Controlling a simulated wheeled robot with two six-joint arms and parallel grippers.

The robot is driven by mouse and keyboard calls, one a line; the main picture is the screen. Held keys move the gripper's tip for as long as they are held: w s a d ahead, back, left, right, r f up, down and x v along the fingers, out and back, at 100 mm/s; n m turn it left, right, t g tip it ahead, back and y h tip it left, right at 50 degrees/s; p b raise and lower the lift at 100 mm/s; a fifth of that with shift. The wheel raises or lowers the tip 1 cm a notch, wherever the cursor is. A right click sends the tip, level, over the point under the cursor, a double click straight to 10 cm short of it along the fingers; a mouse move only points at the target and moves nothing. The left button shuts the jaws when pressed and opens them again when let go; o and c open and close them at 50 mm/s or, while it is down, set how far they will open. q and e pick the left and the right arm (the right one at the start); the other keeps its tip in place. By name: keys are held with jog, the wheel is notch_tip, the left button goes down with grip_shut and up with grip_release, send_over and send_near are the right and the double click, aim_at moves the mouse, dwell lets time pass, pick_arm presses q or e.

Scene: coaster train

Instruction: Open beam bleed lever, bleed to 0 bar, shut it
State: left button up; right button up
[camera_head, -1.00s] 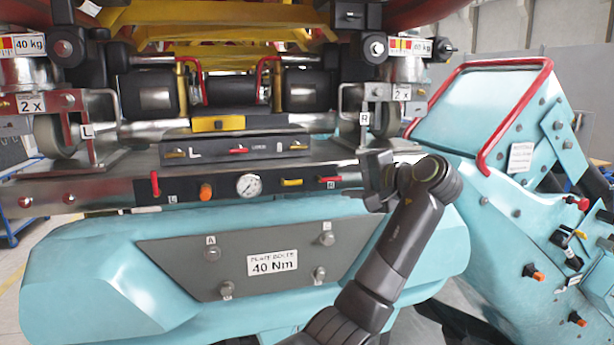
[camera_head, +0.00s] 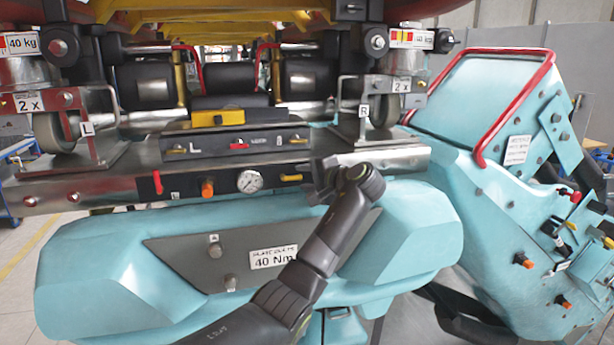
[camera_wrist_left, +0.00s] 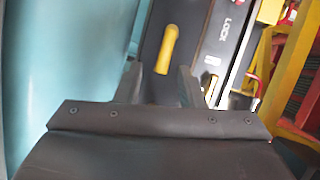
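The yellow lever (camera_head: 290,178) lies about level on the dark panel of the beam, to the right of the round pressure gauge (camera_head: 249,181). I cannot read the gauge's needle at this size. My left gripper (camera_head: 320,180) is at the panel just right of the yellow lever. In the left wrist view, the two fingers of my left gripper (camera_wrist_left: 160,80) stand apart with nothing held between them. A yellow lever (camera_wrist_left: 167,50) shows just beyond the fingertips, apparently not gripped. My right gripper is not in view.
An orange knob (camera_head: 207,188) and a red lever (camera_head: 157,183) are on the panel's left. An upper panel with a red lever (camera_head: 239,146) sits above. The teal cover (camera_head: 120,250) bulges below. A red-railed teal seat (camera_head: 490,100) stands to the right.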

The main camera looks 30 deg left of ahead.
pick_arm(q)
grip_shut()
